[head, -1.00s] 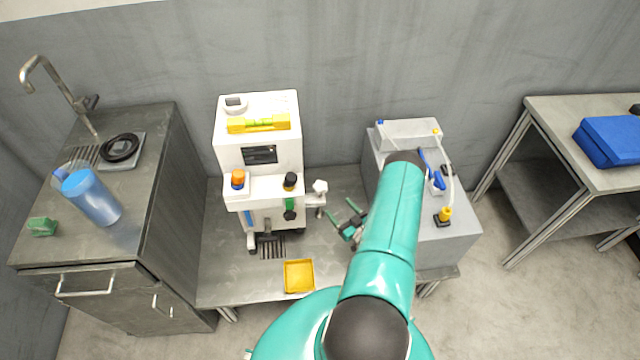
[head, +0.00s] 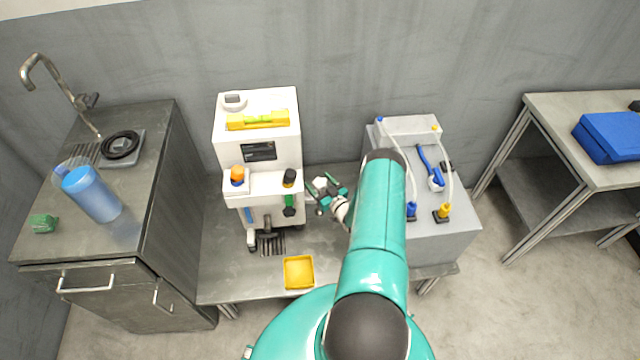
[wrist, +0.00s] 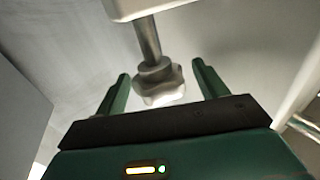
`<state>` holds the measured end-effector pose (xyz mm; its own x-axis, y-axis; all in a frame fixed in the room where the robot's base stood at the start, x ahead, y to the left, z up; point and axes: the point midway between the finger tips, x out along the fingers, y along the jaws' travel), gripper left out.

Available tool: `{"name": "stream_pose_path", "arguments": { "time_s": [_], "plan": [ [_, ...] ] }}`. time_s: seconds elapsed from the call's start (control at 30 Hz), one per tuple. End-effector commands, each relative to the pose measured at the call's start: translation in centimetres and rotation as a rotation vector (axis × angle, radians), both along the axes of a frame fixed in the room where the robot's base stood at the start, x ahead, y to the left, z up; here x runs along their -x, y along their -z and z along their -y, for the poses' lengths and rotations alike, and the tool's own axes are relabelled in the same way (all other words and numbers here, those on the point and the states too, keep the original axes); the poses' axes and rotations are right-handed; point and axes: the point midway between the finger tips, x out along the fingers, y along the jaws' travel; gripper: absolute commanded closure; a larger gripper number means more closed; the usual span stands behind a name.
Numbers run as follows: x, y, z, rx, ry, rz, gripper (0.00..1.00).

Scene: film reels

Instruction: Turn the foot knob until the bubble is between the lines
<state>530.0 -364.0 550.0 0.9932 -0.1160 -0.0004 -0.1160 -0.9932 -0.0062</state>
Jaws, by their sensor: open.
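The yellow spirit level (head: 258,120) lies on top of the white machine (head: 285,158). Its vial shows greenish, but the bubble and lines are too small to read. In the wrist view the grey lobed foot knob (wrist: 158,84) hangs on a metal stem under a white part of the machine. My gripper (wrist: 160,80) is open, with one green finger on each side of the knob and a gap at both sides. In the head view my gripper (head: 327,187) is at the machine's right side, and the knob is mostly hidden there.
A yellow tray (head: 299,272) sits on the low table in front of the machine. A grey box (head: 440,235) with tubes stands to the right. A sink cabinet with a blue jug (head: 92,195) is at left.

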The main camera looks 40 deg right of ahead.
Motion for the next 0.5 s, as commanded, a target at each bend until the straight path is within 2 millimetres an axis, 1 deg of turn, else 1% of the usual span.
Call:
{"name": "stream_pose_path", "arguments": {
  "time_s": [0.13,0.17,0.3,0.37,0.4,0.5],
  "plan": [
    [0.03,0.0,0.0,0.0,0.0,0.0,0.28],
    [0.03,0.01,0.0,0.0,0.0,0.0,0.32],
    [0.04,0.0,0.0,0.0,0.0,0.0,0.6],
    [0.05,0.0,-0.01,0.0,0.0,0.0,0.72],
    [0.05,0.0,-0.01,0.0,0.0,0.0,0.73],
    [0.05,0.0,-0.03,0.0,0.002,0.0,0.73]
  ]
}}
